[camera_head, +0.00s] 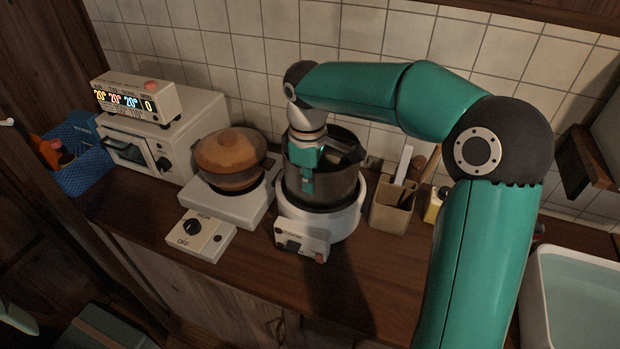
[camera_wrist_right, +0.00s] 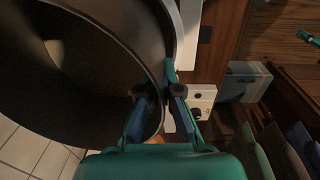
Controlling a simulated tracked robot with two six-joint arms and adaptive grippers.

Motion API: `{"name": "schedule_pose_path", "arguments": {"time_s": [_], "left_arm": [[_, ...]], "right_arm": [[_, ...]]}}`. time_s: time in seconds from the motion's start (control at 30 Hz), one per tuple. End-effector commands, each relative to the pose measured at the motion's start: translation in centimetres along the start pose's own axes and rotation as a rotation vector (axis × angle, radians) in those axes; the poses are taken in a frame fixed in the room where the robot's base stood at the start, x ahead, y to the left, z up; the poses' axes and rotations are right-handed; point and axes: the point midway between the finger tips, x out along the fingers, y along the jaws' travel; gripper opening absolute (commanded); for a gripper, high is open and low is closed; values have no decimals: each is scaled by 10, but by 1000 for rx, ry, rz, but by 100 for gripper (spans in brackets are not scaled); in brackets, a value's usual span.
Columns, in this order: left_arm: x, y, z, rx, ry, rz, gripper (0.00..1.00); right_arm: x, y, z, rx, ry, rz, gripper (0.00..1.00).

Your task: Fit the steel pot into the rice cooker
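The dark steel pot (camera_head: 338,185) is at the white rice cooker (camera_head: 345,224), upright or nearly so. Much of its wall shows above the cooker's rim, and I cannot tell how deep its base sits. My right gripper (camera_head: 308,182) reaches down at the pot's near left rim. In the right wrist view, the fingers of my right gripper (camera_wrist_right: 160,98) close on either side of the rim of the pot (camera_wrist_right: 112,45), which looks empty inside. The arm hides part of the pot's far side.
A lidded brown clay pot (camera_head: 232,152) stands on a white burner left of the cooker. A control box (camera_head: 200,235) sits in front. A utensil holder (camera_head: 392,212) is close on the right. A white-rimmed basin (camera_head: 535,290) is farther right. The tiled wall is behind.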

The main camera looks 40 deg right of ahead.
Motion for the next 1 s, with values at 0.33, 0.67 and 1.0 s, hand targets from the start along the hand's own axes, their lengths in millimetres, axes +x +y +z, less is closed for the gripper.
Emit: {"name": "schedule_pose_path", "arguments": {"time_s": [0.33,0.67,1.0], "left_arm": [[7,-2,0,0,0,0,40],[11,-4,0,0,0,0,40],[11,-4,0,0,0,0,40]], "right_arm": [[9,1,0,1,4,4,0],[15,0,0,1,4,4,0],[15,0,0,1,4,4,0]]}}
